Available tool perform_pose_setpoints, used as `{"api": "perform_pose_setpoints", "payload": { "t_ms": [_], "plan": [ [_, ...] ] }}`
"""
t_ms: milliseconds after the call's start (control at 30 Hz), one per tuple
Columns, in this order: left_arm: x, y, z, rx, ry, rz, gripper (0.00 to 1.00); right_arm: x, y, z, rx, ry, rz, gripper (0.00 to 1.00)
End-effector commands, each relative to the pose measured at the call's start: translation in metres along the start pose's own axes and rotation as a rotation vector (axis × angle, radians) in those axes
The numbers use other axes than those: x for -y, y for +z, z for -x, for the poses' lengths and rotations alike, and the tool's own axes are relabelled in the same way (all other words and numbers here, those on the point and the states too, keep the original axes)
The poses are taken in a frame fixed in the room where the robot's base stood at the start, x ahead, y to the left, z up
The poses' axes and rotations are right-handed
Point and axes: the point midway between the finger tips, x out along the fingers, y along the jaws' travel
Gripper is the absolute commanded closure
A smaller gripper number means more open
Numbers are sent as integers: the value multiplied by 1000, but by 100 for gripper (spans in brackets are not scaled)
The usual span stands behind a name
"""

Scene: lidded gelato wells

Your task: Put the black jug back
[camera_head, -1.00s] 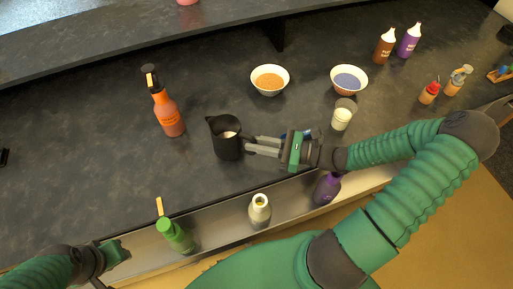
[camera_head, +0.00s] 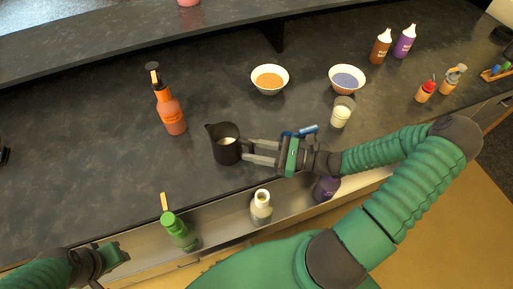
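The black jug (camera_head: 222,153) stands upright on the dark counter in the middle of the head view, with something pale inside. My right gripper (camera_head: 246,149) is at the jug's right side. Its two fingers are spread apart, with the tips close to the jug on its handle side. I cannot tell whether a fingertip touches the jug, and the handle is hard to make out. My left gripper (camera_head: 120,252) is at the lower left, away from the jug, and its fingers are not clear.
Two bowls, one with orange (camera_head: 269,89) and one with blue contents (camera_head: 347,91), stand behind. A small cup (camera_head: 341,115) is to the right. Green (camera_head: 177,232), white (camera_head: 261,208) and purple (camera_head: 325,189) bottles sit in the front rail.

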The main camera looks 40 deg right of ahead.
Motion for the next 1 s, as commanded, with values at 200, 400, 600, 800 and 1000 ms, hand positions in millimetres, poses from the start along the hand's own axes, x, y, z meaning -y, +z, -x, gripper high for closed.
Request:
{"api": "perform_pose_setpoints", "payload": {
  "t_ms": [200,400,600,800,1000],
  "plan": [
    [0,1,-4,0,0,1,64,4,-2,32,-2,-6,1,64],
    [0,2,-10,0,0,0,64,4,-2,85,-1,-6,1,64],
    [0,3,-13,0,0,0,64,2,0,117,0,-3,0,64],
    [0,3,-13,0,0,0,64,1,1,122,2,-1,0,64],
    [0,3,-13,0,0,0,64,3,0,123,3,-1,-1,64]
  ]
}}
